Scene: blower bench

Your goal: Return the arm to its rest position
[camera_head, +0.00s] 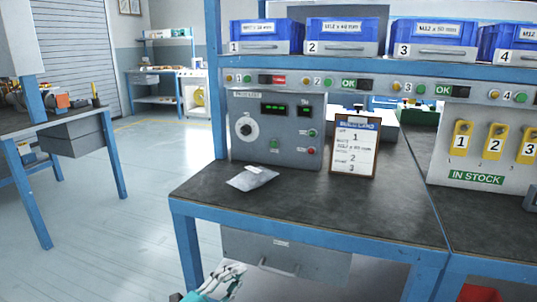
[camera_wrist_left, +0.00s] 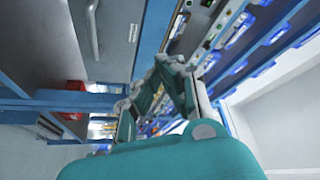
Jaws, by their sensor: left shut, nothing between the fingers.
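My left gripper (camera_head: 232,272) shows at the bottom edge of the head view, low in front of the workbench (camera_head: 300,222) and below its top. Its fingers are shut and hold nothing. In the left wrist view the gripper (camera_wrist_left: 162,72) shows with its teal body in front, and the bench drawer is tilted at the upper left. The gripper looks apart from the drawer (camera_head: 285,258). Most of the left arm is out of the head view. My right gripper is not seen.
On the bench are a grey control box (camera_head: 275,130), a clipboard (camera_head: 354,146) and a small grey packet (camera_head: 252,178). Blue bins (camera_head: 267,36) line the shelf above. A yellow-tagged panel (camera_head: 480,160) stands at right. Open floor (camera_head: 150,190) lies left of the bench.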

